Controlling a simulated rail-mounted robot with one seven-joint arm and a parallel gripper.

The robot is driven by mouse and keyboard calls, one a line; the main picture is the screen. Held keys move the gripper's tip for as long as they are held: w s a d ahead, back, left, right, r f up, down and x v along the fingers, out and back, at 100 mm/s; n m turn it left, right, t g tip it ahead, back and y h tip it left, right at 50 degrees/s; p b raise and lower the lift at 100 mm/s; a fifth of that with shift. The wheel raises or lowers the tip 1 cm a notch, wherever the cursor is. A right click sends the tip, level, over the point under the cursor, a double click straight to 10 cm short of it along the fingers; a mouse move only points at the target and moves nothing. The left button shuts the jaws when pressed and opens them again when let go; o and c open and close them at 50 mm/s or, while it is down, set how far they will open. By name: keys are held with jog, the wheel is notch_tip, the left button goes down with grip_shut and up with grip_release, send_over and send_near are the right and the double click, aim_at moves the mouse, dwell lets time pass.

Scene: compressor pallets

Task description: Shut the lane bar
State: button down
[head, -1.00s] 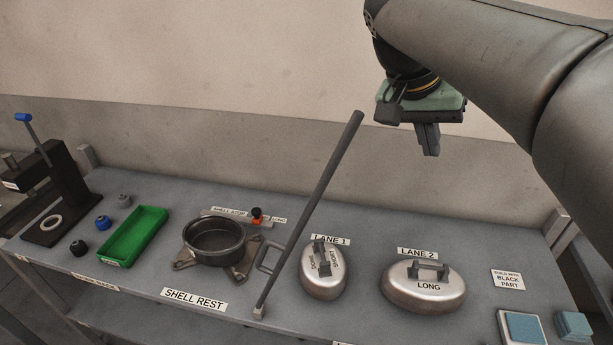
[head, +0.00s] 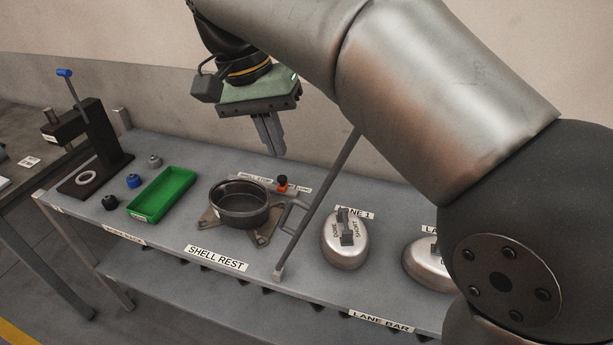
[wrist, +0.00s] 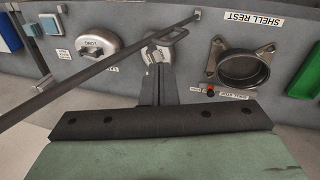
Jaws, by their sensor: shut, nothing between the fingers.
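The lane bar (head: 316,204) is a long grey rod with a loop handle on its side. It stands raised and tilted, rising rightward from a small foot at the shelf's front edge; my arm hides its top end in the head view. In the wrist view the bar (wrist: 100,68) runs slantwise from top centre to the left edge. My gripper (head: 277,152) is shut and empty, pointing down in the air left of the bar's upper part, apart from it in the head view. Its fingers (wrist: 157,78) also show in the wrist view. A LANE BAR label (head: 380,321) is on the front edge.
The LANE 1 dome (head: 344,246) stands right of the bar; the LANE 2 dome (head: 424,266) is partly hidden by my arm. Left are the dark round shell (head: 239,205) on its rest, a green tray (head: 163,196) and a lever press (head: 93,150).

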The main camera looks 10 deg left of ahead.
aim_at(316, 198)
jog(key=shift+w+d+f+p, duration=0.1)
jog(key=shift+d+f, duration=0.75)
jog(key=shift+f, duration=0.25)
jog(key=shift+d+f+p, duration=0.15)
jog(key=shift+d+f, duration=0.75)
jog(key=shift+f, duration=0.25)
jog(key=shift+w+d+f+p, duration=0.1)
jog(key=shift+d+f, duration=0.75)
jog(key=shift+f, duration=0.25)
jog(key=shift+f, duration=0.1)
